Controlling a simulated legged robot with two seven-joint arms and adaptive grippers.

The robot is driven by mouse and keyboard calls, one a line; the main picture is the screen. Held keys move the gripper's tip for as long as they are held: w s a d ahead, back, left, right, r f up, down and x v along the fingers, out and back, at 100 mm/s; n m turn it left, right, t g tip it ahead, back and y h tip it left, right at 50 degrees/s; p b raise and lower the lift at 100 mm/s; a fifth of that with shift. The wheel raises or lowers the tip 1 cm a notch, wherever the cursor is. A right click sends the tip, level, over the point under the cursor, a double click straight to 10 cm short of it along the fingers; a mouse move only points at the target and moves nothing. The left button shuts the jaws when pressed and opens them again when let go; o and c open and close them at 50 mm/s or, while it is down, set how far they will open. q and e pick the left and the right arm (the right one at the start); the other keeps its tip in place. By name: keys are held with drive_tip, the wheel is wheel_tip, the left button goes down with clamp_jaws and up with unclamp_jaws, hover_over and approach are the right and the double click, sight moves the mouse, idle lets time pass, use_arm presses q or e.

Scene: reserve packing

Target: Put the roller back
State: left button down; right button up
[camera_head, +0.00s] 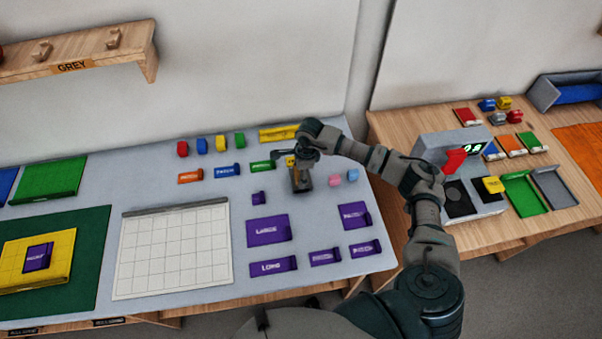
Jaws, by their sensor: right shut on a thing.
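My right arm comes in from the lower right and reaches over the grey mat (210,290). My right gripper (301,168) points down near the mat's back right part. It is shut on a small grey-brown thing (301,184), which seems to be the roller. The gripper hides much of it, and I cannot tell whether it touches the mat. No other roller shows. My left gripper is not in view.
Purple pieces such as the one marked LARGE (268,230) lie in front of the gripper. Small coloured blocks (220,143) and labelled pieces stand behind and left. Pink (335,180) and blue (352,175) pieces sit close right. A white grid sheet (172,250) lies left.

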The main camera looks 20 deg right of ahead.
drive_tip(key=shift+s+d+f, duration=0.1)
drive_tip(key=shift+s+f, duration=0.1)
drive_tip(key=shift+f, duration=0.3)
drive_tip(key=shift+c, duration=0.7)
drive_tip(key=shift+s+f, duration=0.1)
drive_tip(key=shift+f, duration=0.05)
drive_tip(key=shift+c, duration=1.4)
drive_tip(key=shift+a, duration=0.35)
drive_tip(key=shift+c, duration=0.5)
drive_tip(key=o, duration=1.4)
drive_tip(key=shift+s+a, duration=0.1)
drive_tip(key=shift+s, duration=0.05)
drive_tip(key=o, duration=0.4)
drive_tip(key=shift+c, duration=0.2)
drive_tip(key=shift+w+f, duration=0.1)
drive_tip(key=shift+w, duration=0.3)
drive_tip(key=shift+d+r, duration=0.2)
drive_tip(key=shift+r, duration=0.25)
drive_tip(key=shift+r+p, duration=0.5)
drive_tip(key=shift+p, duration=0.05)
use_arm(q)
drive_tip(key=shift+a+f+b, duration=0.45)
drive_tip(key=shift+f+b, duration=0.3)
drive_tip(key=shift+b, duration=0.35)
use_arm(e)
wheel_tip(320, 180, up, 12)
drive_tip(key=d, duration=0.1)
drive_tip(key=shift+s+f, duration=0.15)
drive_tip(key=shift+s, duration=0.2)
drive_tip(key=shift+d, duration=0.15)
